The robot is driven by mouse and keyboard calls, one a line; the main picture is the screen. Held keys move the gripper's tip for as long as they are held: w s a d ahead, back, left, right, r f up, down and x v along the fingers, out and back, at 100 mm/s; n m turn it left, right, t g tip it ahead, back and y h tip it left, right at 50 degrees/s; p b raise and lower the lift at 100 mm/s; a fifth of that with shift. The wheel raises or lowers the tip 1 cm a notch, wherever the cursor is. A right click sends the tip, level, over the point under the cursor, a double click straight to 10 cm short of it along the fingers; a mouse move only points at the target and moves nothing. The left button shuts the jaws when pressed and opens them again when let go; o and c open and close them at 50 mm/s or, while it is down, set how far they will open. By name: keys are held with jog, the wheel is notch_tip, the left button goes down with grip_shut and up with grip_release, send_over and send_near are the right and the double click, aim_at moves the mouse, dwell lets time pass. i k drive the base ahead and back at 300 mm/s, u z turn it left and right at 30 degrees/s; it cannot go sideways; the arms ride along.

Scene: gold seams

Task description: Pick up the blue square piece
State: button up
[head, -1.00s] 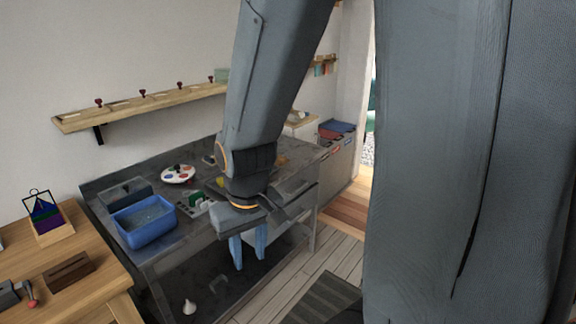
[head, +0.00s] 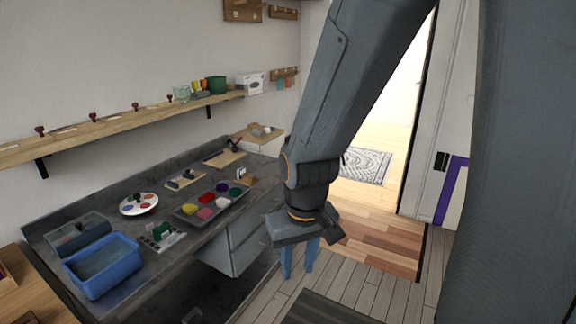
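I cannot make out a blue square piece for certain in the head view. A dark tray (head: 184,217) on the grey workbench (head: 135,268) holds several coloured lumps, among them yellow, red, pink, purple and green. A round white palette (head: 139,204) with coloured spots lies to its left. A small pale rack with green and dark parts (head: 162,237) stands in front, too small to read. My gripper (head: 298,270) hangs beyond the bench's right front edge, above the floor. Its two blue fingers point down, apart, with nothing visible between them.
A blue bin (head: 103,266) and a grey box (head: 80,238) stand at the bench's left end. A wooden shelf (head: 120,121) runs along the wall above. Boards (head: 225,158) lie at the back. Floor (head: 372,290) is open at right.

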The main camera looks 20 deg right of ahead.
aim_at(242, 169)
jog(key=z, duration=0.65)
jog(key=i, duration=0.65)
jog(key=z, duration=0.5)
jog(key=i, duration=0.7)
jog(key=u, duration=0.9)
jog(key=i, duration=0.85)
jog(key=u, duration=0.95)
